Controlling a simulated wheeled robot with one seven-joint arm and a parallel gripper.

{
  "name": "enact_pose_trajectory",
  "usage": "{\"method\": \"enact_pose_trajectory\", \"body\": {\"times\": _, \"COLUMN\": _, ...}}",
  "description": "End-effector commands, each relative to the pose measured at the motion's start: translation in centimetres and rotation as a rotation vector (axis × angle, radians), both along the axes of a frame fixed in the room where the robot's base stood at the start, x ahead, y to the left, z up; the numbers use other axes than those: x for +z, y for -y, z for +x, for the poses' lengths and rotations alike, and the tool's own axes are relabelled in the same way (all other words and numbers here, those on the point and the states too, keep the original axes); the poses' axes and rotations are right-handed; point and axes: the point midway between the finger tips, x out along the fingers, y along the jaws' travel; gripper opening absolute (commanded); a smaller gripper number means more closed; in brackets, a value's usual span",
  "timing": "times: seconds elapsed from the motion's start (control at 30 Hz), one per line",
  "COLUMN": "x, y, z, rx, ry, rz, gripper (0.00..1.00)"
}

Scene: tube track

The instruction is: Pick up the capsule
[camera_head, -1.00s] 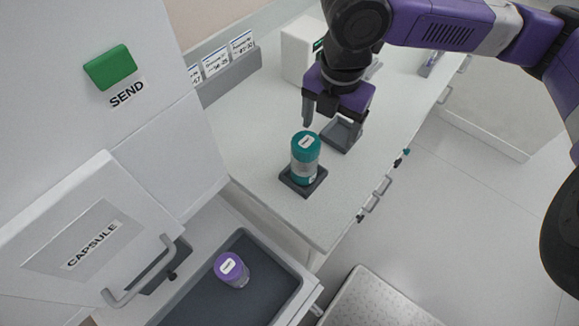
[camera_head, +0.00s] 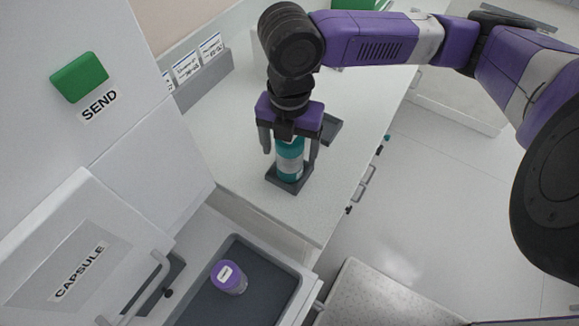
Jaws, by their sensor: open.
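A teal capsule (camera_head: 289,165) with a pale label band stands upright on a small dark square holder on the white counter. My gripper (camera_head: 289,150) points down over it, with one finger on each side. The fingers are open, and a gap shows between the left finger and the capsule. The capsule's top is hidden behind my gripper.
A white door (camera_head: 65,260) labelled CAPSULE stands open at lower left. A green SEND button (camera_head: 79,77) is on the wall panel. A label rack (camera_head: 205,75) lines the counter's back. Another dark holder (camera_head: 331,130) sits behind the teal capsule. The front counter corner is clear.

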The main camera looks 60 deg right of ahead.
Motion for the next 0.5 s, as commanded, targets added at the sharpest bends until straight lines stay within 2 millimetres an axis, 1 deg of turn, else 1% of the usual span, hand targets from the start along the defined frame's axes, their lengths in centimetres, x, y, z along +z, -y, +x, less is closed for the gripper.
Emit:
{"method": "enact_pose_trajectory", "body": {"times": 0.03, "x": -0.8, "y": 0.0, "z": 0.0, "rx": -0.002, "ry": -0.001, "rz": 0.002, "gripper": 0.78}}
{"method": "enact_pose_trajectory", "body": {"times": 0.13, "x": -1.6, "y": 0.0, "z": 0.0, "rx": -0.002, "ry": -0.001, "rz": 0.001, "gripper": 0.78}}
{"method": "enact_pose_trajectory", "body": {"times": 0.4, "x": -1.9, "y": 0.1, "z": 0.0, "rx": -0.002, "ry": 0.000, "rz": -0.001, "gripper": 0.78}}
{"method": "enact_pose_trajectory", "body": {"times": 0.43, "x": -1.9, "y": 0.1, "z": 0.0, "rx": -0.002, "ry": 0.000, "rz": -0.001, "gripper": 0.74}}
{"method": "enact_pose_trajectory", "body": {"times": 0.5, "x": -1.9, "y": 0.1, "z": 0.0, "rx": -0.002, "ry": 0.000, "rz": -0.001, "gripper": 0.60}}
